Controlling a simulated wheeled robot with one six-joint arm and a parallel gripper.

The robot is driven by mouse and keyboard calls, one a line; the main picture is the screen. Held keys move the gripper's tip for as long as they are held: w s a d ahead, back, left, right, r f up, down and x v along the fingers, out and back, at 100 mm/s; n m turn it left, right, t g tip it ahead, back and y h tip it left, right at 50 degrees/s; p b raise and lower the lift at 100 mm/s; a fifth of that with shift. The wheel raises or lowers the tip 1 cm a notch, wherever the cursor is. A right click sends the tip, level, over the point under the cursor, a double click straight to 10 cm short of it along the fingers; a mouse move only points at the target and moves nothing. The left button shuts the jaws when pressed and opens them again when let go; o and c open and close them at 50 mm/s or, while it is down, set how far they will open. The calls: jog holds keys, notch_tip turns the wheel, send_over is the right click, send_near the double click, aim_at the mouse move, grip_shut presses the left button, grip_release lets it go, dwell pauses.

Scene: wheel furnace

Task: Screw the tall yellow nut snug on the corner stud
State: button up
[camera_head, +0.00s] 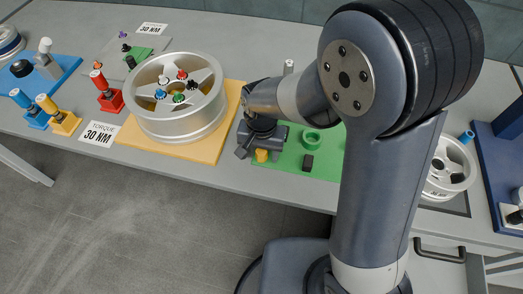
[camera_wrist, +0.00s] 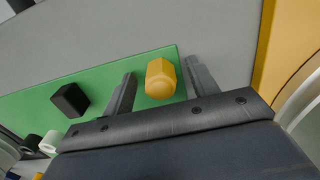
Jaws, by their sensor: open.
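The tall yellow nut (camera_wrist: 160,79) stands on a green mat in the wrist view, a six-sided body with a rounded end toward the camera. In the head view the yellow nut (camera_head: 262,156) shows just below my gripper (camera_head: 259,152). In the wrist view my gripper (camera_wrist: 161,70) is open, with one finger on each side of the nut and a visible gap at both sides. The silver wheel (camera_head: 176,117) has coloured nuts or caps around its hub. I cannot tell which stud is the corner stud.
The wheel lies on a yellow board (camera_head: 229,112) left of my gripper. Red (camera_head: 107,98), yellow and blue holders stand farther left. Another wheel is at the right.

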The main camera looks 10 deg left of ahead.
notch_tip(320, 180, up, 11)
jog(key=shift+f, duration=0.1)
dwell(0.5)
notch_tip(320, 180, down, 11)
jog(key=shift+n, duration=1.6)
